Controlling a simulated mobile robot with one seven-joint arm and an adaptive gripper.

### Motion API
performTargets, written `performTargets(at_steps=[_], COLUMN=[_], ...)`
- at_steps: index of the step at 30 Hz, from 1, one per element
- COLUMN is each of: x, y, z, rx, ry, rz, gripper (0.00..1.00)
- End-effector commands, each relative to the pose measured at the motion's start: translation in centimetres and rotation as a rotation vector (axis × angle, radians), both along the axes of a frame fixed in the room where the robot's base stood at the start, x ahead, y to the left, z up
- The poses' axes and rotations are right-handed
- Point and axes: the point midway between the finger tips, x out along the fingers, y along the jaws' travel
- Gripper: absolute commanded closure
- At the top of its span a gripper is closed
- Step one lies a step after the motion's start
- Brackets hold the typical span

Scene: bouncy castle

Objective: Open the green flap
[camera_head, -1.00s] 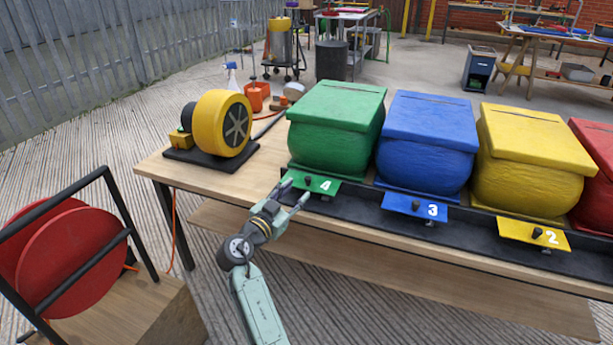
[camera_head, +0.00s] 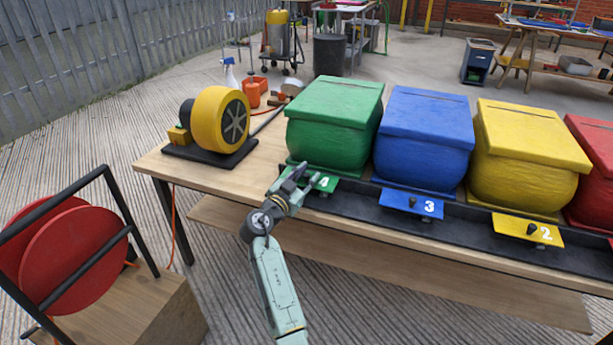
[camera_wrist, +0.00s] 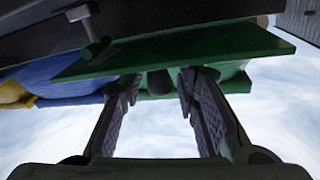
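The green flap (camera_head: 326,184), marked 4, sticks out flat in front of the green block (camera_head: 333,125) on the bench. In the wrist view the flap (camera_wrist: 190,48) spans the upper middle as a tilted green plate. Its dark knob (camera_wrist: 160,82) shows between my fingertips, with a gap on both sides. My gripper (camera_head: 296,178) is open at the flap's left part, and its fingers hide the knob in the head view. In the wrist view my gripper (camera_wrist: 159,88) has its fingers apart; I cannot tell if they touch the flap.
A blue flap (camera_head: 411,203) marked 3 and a yellow flap (camera_head: 528,230) marked 2 lie to the right along a black rail (camera_head: 465,225). A yellow blower (camera_head: 215,120) stands on the bench's left. A red reel (camera_head: 75,258) stands at the lower left.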

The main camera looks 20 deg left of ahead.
Motion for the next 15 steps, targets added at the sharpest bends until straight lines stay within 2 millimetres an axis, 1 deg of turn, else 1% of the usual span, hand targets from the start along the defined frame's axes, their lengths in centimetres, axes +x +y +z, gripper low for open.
performTargets(at_steps=[1, 11, 12, 15], x=[-0.01, -0.03, -0.03, -0.02], y=[0.00, 0.02, 0.02, 0.03], z=[-0.01, 0.00, 0.00, 0.01], rx=[0.000, 0.000, 0.000, 0.000], ry=[0.000, 0.000, 0.000, 0.000], rz=[0.000, 0.000, 0.001, 0.001], gripper=[0.77, 0.99, 1.00, 1.00])
